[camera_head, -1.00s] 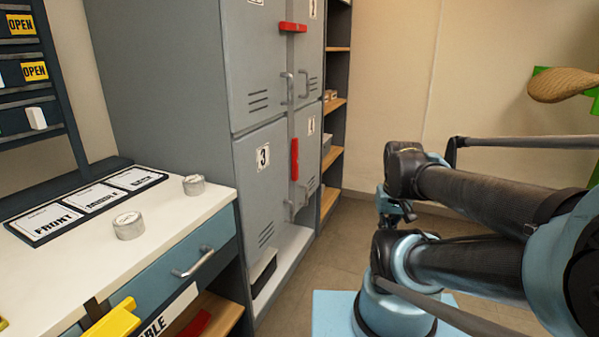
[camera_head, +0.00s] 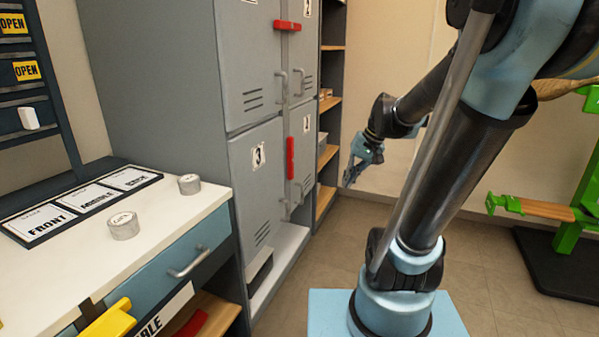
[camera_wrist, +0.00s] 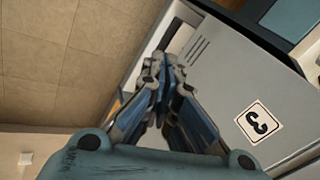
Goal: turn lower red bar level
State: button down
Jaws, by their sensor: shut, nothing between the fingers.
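The lower red bar (camera_head: 290,158) stands upright on the lower locker doors, between the door numbered 3 (camera_head: 252,190) and the narrow door to its right. It is not seen in the wrist view. My gripper (camera_head: 350,179) is shut and empty, out in the air to the right of the lockers and apart from the bar. In the wrist view my gripper (camera_wrist: 160,62) shows with its fingertips together, in front of the locker door numbered 3 (camera_wrist: 225,85), which looks tilted there.
The upper red bar (camera_head: 287,25) lies level across the upper doors. Door handles (camera_head: 284,209) stick out near the lower bar. A counter (camera_head: 190,212) with two round tins stands at left. Open shelves (camera_head: 327,155) are right of the lockers. A green stand (camera_head: 570,225) is at far right.

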jog(key=w+a+y, duration=0.3)
jog(key=w+a, duration=0.1)
jog(key=w, duration=1)
jog(key=w+a+y, duration=0.3)
jog(key=w+y, duration=0.1)
jog(key=w, duration=1)
jog(key=w+f+y, duration=0.6)
jog(key=w+f, duration=1)
jog(key=w, duration=0.1)
jog(key=shift+w+d+f+m+y, duration=0.2)
jog(key=shift+w+f+m+y, duration=0.1)
jog(key=shift+w+m+y, duration=0.1)
jog(key=s+a, duration=0.2)
jog(key=a, duration=0.9)
jog(key=shift+s+a, duration=0.2)
jog(key=shift+s, duration=0.2)
